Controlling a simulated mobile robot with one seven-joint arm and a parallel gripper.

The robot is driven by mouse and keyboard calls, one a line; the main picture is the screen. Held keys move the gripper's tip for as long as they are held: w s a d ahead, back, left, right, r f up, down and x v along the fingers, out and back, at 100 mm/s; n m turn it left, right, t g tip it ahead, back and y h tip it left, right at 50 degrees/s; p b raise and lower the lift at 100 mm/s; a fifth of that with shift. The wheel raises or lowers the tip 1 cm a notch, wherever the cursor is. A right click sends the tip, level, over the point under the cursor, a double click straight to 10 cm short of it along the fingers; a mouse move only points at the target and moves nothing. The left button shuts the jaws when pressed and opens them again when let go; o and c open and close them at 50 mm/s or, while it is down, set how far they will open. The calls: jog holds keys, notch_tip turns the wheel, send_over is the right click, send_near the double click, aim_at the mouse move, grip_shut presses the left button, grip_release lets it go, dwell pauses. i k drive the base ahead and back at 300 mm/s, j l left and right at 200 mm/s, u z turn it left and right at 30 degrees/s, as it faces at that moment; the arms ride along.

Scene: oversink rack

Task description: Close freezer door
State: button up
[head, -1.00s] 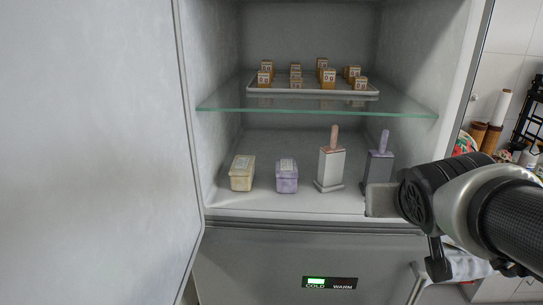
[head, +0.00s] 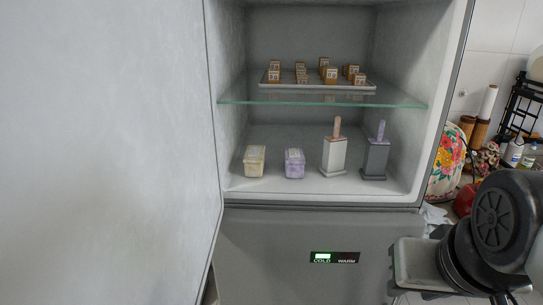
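The freezer door (head: 105,150) stands open and fills the left side of the head view. Its inner face is pale grey. The freezer compartment (head: 400,190) is open to view, with a glass shelf (head: 320,103) across it. My gripper (head: 408,266) is at the lower right, in front of the grey lower panel and apart from the open door. It is seen from behind and the side, and its fingertips do not show clearly, so I cannot tell whether it is open.
A tray (head: 345,88) of small brown blocks rests on the shelf. A yellow tub (head: 254,161), a purple tub (head: 294,163) and two popsicle moulds (head: 333,155) (head: 375,158) stand below. A display (head: 334,257) is on the lower panel. A flowered item (head: 446,165) and a black rack (head: 520,115) are at right.

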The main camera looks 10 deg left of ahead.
aim_at(111, 193)
jog(key=k+j+z, duration=0.1)
jog(key=k+z, duration=0.15)
jog(key=z, duration=0.15)
jog(key=k+z, duration=0.25)
jog(key=z, duration=0.2)
jog(key=k+l+z, duration=0.1)
jog(key=k+z, duration=0.15)
jog(key=z, duration=0.15)
jog(key=k+j, duration=0.15)
jog(key=k, duration=0.2)
jog(key=k+j, duration=0.2)
jog(key=k, duration=0.15)
jog(key=u, duration=0.5)
jog(key=k+j+u, duration=0.1)
jog(key=u, duration=0.4)
jog(key=j+u, duration=0.2)
jog(key=u, duration=0.3)
jog(key=k+j, duration=0.1)
jog(key=k, duration=0.25)
